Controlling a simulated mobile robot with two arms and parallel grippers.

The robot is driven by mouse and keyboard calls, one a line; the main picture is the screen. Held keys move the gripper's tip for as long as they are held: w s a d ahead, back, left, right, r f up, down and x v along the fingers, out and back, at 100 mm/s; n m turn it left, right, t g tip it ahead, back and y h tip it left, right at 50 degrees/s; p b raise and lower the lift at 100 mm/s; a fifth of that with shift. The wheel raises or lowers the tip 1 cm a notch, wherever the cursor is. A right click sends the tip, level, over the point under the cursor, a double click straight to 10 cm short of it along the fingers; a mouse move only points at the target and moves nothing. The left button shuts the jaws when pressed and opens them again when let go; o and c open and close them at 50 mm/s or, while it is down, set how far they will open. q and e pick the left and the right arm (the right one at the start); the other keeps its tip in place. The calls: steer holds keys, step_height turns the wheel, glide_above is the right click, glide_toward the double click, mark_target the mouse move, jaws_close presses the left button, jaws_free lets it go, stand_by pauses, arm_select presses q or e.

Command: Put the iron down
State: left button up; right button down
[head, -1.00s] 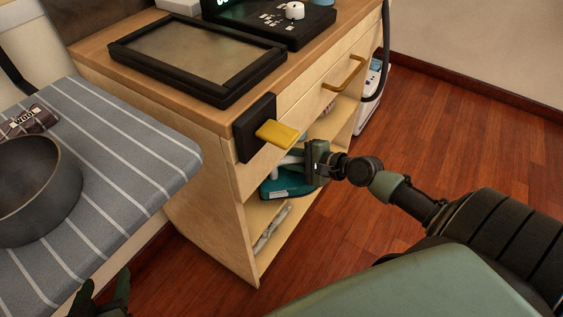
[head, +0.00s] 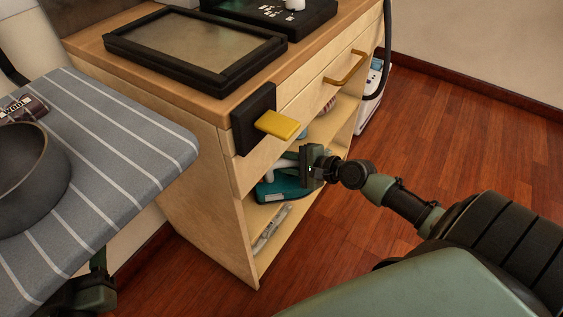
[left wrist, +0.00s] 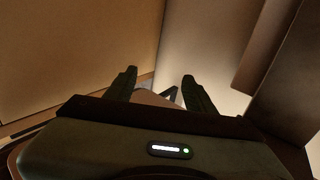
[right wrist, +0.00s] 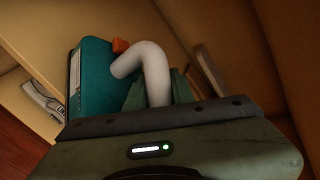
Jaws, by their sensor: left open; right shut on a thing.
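The iron (head: 282,189) has a teal body and a white handle. It is inside the open shelf unit, on or just above the middle shelf; whether it touches the shelf is hard to tell. My right gripper (head: 306,166) reaches in at the open front and is shut on the handle. In the right wrist view, the white handle (right wrist: 154,72) rises between the fingers, with the teal body (right wrist: 90,78) to the left. In the left wrist view, my left gripper (left wrist: 160,82) is open and empty, near pale wooden panels.
A striped ironing board (head: 110,150) with a dark bowl (head: 30,180) stands at left. A yellow object (head: 277,125) juts from a black plate on the cabinet (head: 195,200). A grey item (head: 270,228) lies on the lower shelf.

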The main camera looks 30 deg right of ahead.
steer(key=shift+w+r, duration=0.1)
steer(key=shift+r, duration=0.05)
steer(key=c, duration=1.6)
jaws_free()
steer(key=shift+f, duration=0.2)
steer(key=o, duration=0.4)
steer(key=shift+r, duration=0.1)
